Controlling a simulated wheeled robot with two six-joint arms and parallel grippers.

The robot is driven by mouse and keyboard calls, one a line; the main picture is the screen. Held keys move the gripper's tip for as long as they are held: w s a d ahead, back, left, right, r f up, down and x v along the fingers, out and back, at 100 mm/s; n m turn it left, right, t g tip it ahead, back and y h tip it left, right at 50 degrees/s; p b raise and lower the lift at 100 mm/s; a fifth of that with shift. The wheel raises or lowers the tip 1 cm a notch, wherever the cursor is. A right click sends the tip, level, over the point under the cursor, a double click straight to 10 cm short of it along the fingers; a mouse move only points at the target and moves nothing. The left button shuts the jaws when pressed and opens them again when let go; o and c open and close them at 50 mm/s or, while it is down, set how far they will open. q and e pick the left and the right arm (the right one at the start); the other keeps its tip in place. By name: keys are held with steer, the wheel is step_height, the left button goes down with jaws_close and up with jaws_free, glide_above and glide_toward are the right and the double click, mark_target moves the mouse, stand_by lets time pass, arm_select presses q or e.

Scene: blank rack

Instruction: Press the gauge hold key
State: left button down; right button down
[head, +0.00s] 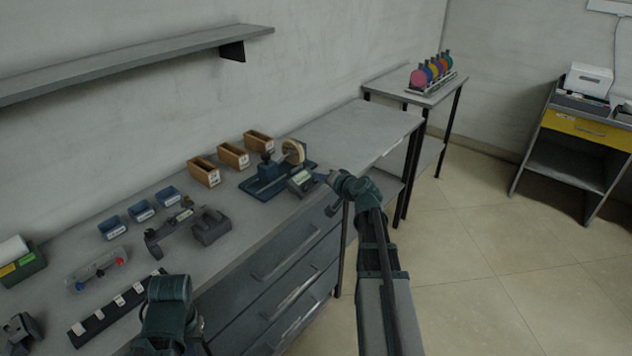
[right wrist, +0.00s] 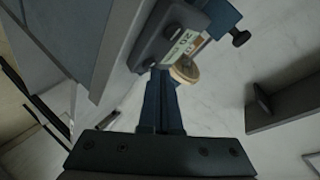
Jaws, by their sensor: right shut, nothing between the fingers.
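The gauge (head: 301,182) is a small dark box with a pale green display, at the front of a blue fixture on the bench. In the right wrist view the gauge (right wrist: 180,46) shows its lit display and dark round parts beside it. I cannot tell which part is the hold key. My right gripper (head: 323,178) is shut and empty, just right of the gauge. In the right wrist view its fingertips (right wrist: 161,73) are close to the gauge's near edge; I cannot tell if they touch. My left arm shows at the bottom left, but its fingers do not.
The blue fixture (head: 265,184) carries a tan round disc (head: 293,152). Wooden bins (head: 204,172) and blue bins (head: 110,228) stand behind. A grey holder (head: 211,227) and a black labelled strip (head: 112,309) lie to the left. The bench's right end (head: 365,128) is clear.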

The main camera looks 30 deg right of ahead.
steer(key=shift+w+f, duration=0.1)
steer(key=shift+f, duration=0.1)
steer(key=shift+r, duration=0.1)
stand_by(0.4)
steer(key=shift+s+r+p, duration=0.3)
steer(key=shift+r+p, duration=0.2)
steer(key=shift+r, duration=0.1)
steer(key=r+p, duration=0.1)
steer(key=s+r+p, duration=0.1)
steer(key=r+p, duration=0.1)
steer(key=s+d+r+p, duration=0.1)
steer(key=shift+r+p, duration=0.25)
steer(key=shift+p, duration=0.05)
stand_by(0.3)
stand_by(0.6)
